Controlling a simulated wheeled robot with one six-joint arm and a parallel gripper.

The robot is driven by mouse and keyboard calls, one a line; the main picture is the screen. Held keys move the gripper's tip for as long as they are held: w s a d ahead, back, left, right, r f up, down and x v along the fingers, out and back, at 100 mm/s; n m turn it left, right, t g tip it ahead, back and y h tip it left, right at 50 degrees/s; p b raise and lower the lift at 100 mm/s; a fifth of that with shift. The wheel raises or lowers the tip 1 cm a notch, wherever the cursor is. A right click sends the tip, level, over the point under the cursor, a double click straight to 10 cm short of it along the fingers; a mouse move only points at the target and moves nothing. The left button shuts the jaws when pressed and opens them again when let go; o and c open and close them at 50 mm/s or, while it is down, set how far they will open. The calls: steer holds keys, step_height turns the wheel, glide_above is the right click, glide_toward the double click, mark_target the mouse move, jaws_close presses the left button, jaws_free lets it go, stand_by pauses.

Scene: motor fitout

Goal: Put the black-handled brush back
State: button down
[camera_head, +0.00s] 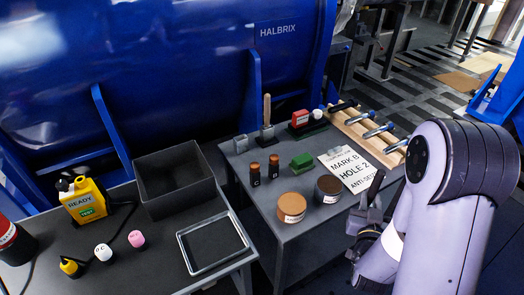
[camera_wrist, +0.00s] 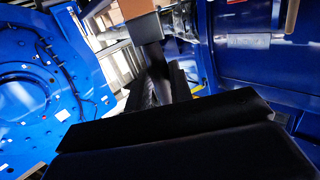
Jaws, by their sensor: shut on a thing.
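My gripper (camera_head: 372,208) is at the right of the head view, beside the right end of the table and in front of my arm. In the wrist view its dark fingers (camera_wrist: 165,85) are shut on the black-handled brush. The brush shows a dark handle, a grey ferrule (camera_wrist: 148,28) and a tan bristle end (camera_wrist: 133,8) pointing away from the fingers. In the head view the brush is hard to make out against the gripper. A wooden-handled brush (camera_head: 267,112) stands upright on the table, next to a small grey holder (camera_head: 240,144) with no brush seen in it.
A black bin (camera_head: 172,205) and an empty tray (camera_head: 188,268) are left.

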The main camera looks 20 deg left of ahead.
steer(key=a+r+n+y, duration=0.1)
steer(key=a+r, duration=0.3)
steer(key=a, duration=0.8)
steer(key=w+a+r+n+g+y, duration=0.1)
steer(key=a+r+n+y, duration=0.1)
steer(key=a, duration=1.1)
steer(key=a+r+n+g+y, duration=0.1)
steer(key=a+r+y, duration=0.2)
steer(key=a, duration=1)
step_height(320, 180, up, 3)
steer(key=shift+w+r+n+y, duration=0.1)
steer(key=shift+w+n+y, duration=0.2)
steer(key=shift+n+y, duration=0.1)
steer(key=shift+d, duration=0.1)
